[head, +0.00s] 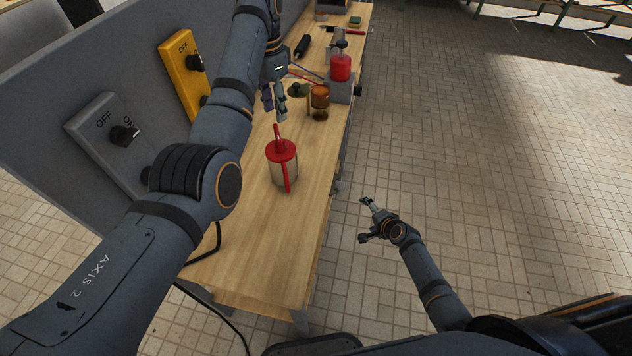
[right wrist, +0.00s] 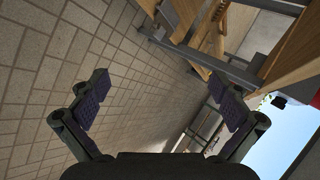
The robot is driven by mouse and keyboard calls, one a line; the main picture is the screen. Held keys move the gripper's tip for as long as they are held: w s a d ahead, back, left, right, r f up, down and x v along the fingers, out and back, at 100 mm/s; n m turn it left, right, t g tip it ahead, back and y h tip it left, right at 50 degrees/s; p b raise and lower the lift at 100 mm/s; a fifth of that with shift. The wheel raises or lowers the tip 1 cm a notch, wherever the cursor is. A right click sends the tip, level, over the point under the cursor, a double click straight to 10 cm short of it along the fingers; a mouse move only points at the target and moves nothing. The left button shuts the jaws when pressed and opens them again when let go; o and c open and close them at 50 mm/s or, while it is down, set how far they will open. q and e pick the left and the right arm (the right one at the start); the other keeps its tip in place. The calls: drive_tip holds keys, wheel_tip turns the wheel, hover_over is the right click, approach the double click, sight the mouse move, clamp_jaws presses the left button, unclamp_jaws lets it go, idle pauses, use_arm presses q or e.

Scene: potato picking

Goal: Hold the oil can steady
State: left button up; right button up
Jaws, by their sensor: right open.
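The oil can (head: 284,172), pale metal with a red lid, red spout and red handle, stands upright on the wooden workbench (head: 262,245) in the head view. My left gripper (head: 274,108) hangs just beyond the can, fingers down and apart, with nothing visible between them. It looks clear of the can. My right gripper (head: 365,219) is open and empty, out over the floor to the right of the bench. Its spread fingers also show in the right wrist view (right wrist: 160,92), with nothing between them.
Beyond the can stand an amber jar (head: 320,97) and a red container (head: 341,68) on a grey block. A grey panel with a grey switch box (head: 104,138) and yellow switch box (head: 181,62) runs along the left. The near bench top is clear.

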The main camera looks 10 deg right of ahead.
drive_tip(key=w+a+r+m+t+y, duration=0.25)
drive_tip(key=w+r, duration=0.25)
drive_tip(key=r, duration=0.6)
drive_tip(key=w+a+r+m+t+y, duration=0.1)
drive_tip(key=w+a+r+m+t, duration=0.15)
drive_tip(key=w+r, duration=0.55)
drive_tip(key=m+y, duration=0.6)
drive_tip(key=m, duration=0.3)
approach(292, 166)
drive_tip(key=shift+w+a+r+g+h, duration=0.15)
drive_tip(key=shift+w+r+g+h, duration=0.15)
drive_tip(key=shift+w, duration=0.25)
drive_tip(key=shift+s+a+r, duration=0.1)
drive_tip(key=shift+s+a, duration=0.05)
drive_tip(key=shift+s, duration=0.05)
drive_tip(key=shift+w+a, duration=0.1)
drive_tip(key=shift+w, duration=0.05)
drive_tip(key=x, duration=1)
drive_tip(key=shift+w, duration=0.1)
